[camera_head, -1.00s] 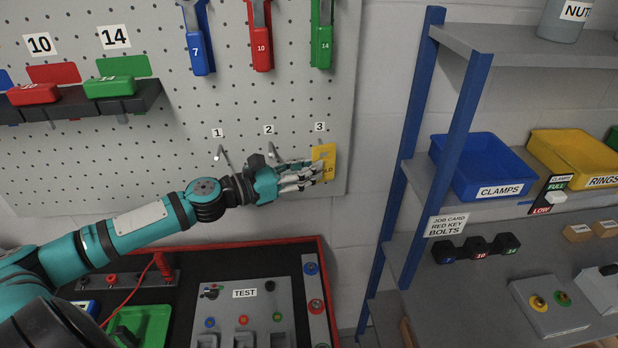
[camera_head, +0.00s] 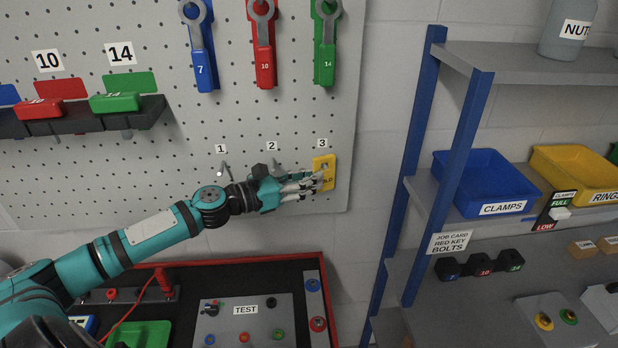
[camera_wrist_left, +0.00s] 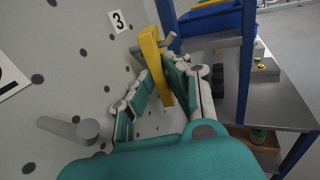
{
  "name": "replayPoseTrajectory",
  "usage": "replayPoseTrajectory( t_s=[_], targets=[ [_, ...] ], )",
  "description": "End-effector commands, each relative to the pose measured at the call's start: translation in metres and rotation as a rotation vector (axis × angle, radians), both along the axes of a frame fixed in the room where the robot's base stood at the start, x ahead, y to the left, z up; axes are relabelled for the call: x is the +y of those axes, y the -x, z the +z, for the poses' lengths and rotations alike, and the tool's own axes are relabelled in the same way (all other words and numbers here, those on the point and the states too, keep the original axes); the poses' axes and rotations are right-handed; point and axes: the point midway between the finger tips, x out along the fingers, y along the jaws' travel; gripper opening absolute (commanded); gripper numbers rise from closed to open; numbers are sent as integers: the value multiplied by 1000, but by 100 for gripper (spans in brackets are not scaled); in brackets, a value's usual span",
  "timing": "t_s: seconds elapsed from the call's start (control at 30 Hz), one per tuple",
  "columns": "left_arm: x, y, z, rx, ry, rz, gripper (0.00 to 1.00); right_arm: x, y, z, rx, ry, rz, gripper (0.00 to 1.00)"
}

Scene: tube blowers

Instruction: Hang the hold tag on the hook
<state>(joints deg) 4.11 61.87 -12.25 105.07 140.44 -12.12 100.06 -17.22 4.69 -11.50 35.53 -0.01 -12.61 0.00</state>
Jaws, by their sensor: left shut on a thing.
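The yellow hold tag (camera_head: 329,166) is upright at the pegboard's right side, just below the label 3. My left gripper (camera_head: 318,182) is shut on its lower part, and the fingers hide some of its lettering. In the left wrist view my left gripper (camera_wrist_left: 160,88) has its fingers on both sides of the tag (camera_wrist_left: 152,50), seen edge-on. The hook under label 3 (camera_wrist_left: 168,41) shows on both sides of the tag's upper part. It appears to pass through the tag there, but the hole itself is not clear. My right gripper is not in view.
Hook 1 (camera_head: 226,170) and hook 2 (camera_head: 276,165) are empty, left of the tag. Wrenches hang above, including the green one (camera_head: 325,60). A blue-framed shelf (camera_head: 408,150) stands to the right. The test bench (camera_head: 262,300) is below.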

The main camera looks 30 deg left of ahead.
Motion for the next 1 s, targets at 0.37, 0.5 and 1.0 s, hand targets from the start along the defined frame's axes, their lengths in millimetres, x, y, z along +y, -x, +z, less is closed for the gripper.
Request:
replayPoseTrajectory(
  t_s=[0.37, 0.5, 1.0],
  targets=[
    [0, 0, 0, 0, 0, 0, 0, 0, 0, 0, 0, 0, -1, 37],
    [0, 0, 0, 0, 0, 0, 32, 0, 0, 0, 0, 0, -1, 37],
    [3, 6, -1, 2, 2, -1, 41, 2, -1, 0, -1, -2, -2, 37]
  ],
)
